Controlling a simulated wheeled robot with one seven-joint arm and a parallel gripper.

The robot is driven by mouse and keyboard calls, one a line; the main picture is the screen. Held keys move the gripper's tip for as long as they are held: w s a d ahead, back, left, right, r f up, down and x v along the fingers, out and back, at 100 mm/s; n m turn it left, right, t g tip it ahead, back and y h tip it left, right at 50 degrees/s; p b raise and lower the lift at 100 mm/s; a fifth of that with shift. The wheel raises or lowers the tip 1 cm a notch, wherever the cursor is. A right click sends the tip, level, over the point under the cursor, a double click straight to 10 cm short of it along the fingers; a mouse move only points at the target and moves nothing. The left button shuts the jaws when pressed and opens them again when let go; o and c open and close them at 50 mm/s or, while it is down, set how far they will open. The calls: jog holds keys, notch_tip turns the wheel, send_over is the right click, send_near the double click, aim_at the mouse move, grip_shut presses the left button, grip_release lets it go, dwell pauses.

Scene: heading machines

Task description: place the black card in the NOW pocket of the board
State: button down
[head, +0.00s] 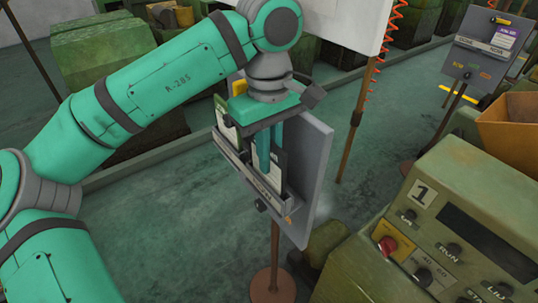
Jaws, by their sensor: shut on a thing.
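The grey board (314,160) stands on a brown post in the middle, tilted away from me. A grey pocket rail (240,172) runs along its lower front; its lettering is too small to read, so I cannot tell which pocket is NOW. My gripper (268,160) points down at the board, its teal fingers shut on what appears to be the black card (281,167), which has white lettering at its top. The card's lower edge is at or behind the rail's right part; I cannot tell how deep it sits. A green and white card (224,118) stands at the rail's left end.
A green machine (435,225) with knobs and a red button stands close at the right. A second grey board (489,45) with a white and purple card stands at the upper right, near an orange-brown bin (509,122). Floor is clear left of the board's post.

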jog(key=shift+f, duration=0.35)
jog(key=c, duration=1.9)
grip_release()
jog(key=shift+o, duration=0.2)
jog(key=shift+r, duration=0.1)
jog(key=r, duration=0.7)
jog(key=shift+w, duration=0.2)
jog(key=shift+s+a+r, duration=0.15)
jog(key=shift+r, duration=0.35)
jog(key=shift+s+r, duration=0.1)
